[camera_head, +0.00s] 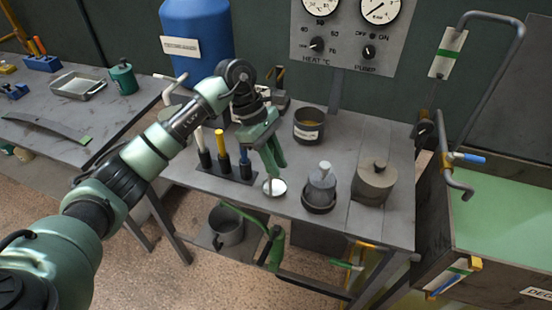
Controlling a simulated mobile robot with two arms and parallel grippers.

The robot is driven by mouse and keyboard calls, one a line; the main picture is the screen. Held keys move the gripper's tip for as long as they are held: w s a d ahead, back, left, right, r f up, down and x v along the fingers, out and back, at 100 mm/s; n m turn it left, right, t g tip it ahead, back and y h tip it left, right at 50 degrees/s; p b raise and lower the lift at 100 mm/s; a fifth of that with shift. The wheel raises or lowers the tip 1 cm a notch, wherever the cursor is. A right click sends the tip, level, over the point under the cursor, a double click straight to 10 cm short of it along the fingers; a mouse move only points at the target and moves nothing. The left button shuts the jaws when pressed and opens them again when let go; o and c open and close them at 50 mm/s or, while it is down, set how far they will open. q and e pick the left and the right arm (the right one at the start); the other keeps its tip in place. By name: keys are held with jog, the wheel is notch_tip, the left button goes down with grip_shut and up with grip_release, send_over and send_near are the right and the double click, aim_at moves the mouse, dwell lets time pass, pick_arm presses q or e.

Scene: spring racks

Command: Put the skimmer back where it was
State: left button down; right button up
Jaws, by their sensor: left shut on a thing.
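My left gripper (275,168) reaches over the middle of the grey metal table and points down. It is shut on what appears to be the skimmer, whose pale round head (274,187) shows just below the fingertips, close to the table's front edge. The handle is mostly hidden by the gripper, and I cannot tell whether the head touches the tabletop. Left of the gripper stands a dark rack (226,173) with upright tools with white, yellow and blue handles. My right gripper is not in view.
Right of the gripper stand a grey bottle in a dark dish (320,188) and a lidded grey pot (374,181). A dark cup (308,126) is behind. A blue tank (197,40) and gauge panel (345,35) are at the back; a green-lined tank (500,215) is right.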

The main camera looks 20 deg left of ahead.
pick_arm(q)
jog(key=shift+f+b, duration=0.15)
jog(key=shift+b, duration=0.2)
jog(key=c, duration=1.3)
grip_release()
jog(key=b+v, duration=0.3)
jog(key=v, duration=0.9)
jog(key=shift+r, duration=0.2)
